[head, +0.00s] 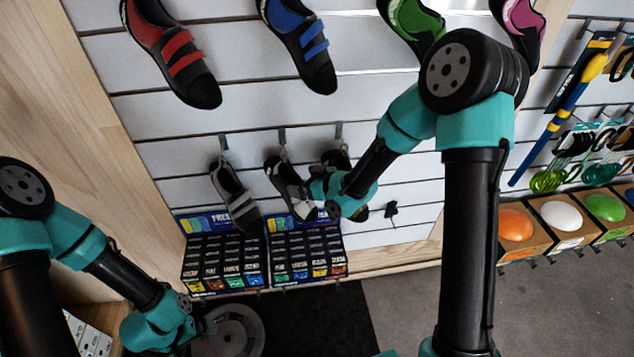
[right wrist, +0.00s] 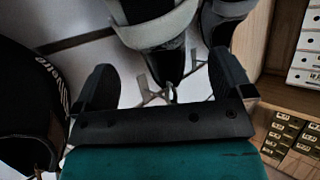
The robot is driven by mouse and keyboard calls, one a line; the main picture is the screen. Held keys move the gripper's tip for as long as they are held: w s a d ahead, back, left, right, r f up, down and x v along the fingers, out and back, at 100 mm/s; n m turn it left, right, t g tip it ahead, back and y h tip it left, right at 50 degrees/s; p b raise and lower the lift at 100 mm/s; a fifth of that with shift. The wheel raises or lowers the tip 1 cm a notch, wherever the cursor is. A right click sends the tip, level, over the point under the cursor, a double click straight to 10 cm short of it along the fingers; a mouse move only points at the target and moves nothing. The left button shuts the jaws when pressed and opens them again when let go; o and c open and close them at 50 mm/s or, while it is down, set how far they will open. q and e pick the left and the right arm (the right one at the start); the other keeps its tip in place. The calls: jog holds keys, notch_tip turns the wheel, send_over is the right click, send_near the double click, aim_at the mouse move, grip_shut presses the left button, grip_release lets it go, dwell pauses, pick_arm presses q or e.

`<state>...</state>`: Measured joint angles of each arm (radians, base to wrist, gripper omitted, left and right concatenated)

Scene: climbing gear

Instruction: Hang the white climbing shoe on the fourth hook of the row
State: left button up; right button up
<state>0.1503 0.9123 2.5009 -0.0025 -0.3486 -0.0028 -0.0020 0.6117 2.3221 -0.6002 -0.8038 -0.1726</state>
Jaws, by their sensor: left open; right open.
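A white and black climbing shoe (head: 281,176) hangs on the lower row of the slat wall, partly covered by my right gripper. The right wrist view shows a pale-strapped shoe (right wrist: 160,28) just beyond the fingers, with a metal hook and small loop (right wrist: 170,92) between them. My right gripper (right wrist: 162,85) is open beside it; whether it touches the shoe I cannot tell. Hooks (head: 283,138) show above the hanging shoes; my right arm hides the wall right of the third. My left gripper (head: 195,318) is open and empty at the lower left, away from the shoes.
A grey-black shoe (head: 232,195) hangs to the left and a dark shoe (head: 337,160) to the right, partly hidden. Small boxes (head: 225,262) fill display trays below. Larger shoes (head: 290,40) are mounted above. A grey disc (head: 232,330) lies near my left gripper.

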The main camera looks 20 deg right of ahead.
aim_at(283, 184)
jog(key=x, duration=0.6)
jog(key=shift+w+a+f, duration=0.15)
jog(key=shift+w+a, duration=0.1)
jog(key=c, duration=1.1)
jog(key=shift+s+r, duration=0.1)
jog(key=shift+r, duration=0.15)
jog(key=shift+s+r, duration=0.15)
jog(key=shift+r, duration=0.3)
jog(key=shift+s+a, duration=0.1)
jog(key=shift+s, duration=0.05)
jog(key=shift+s+a+r, duration=0.1)
jog(key=shift+s, duration=0.7)
jog(key=shift+s+a+r, duration=0.1)
jog(key=shift+s, duration=0.7)
jog(key=shift+s, duration=0.1)
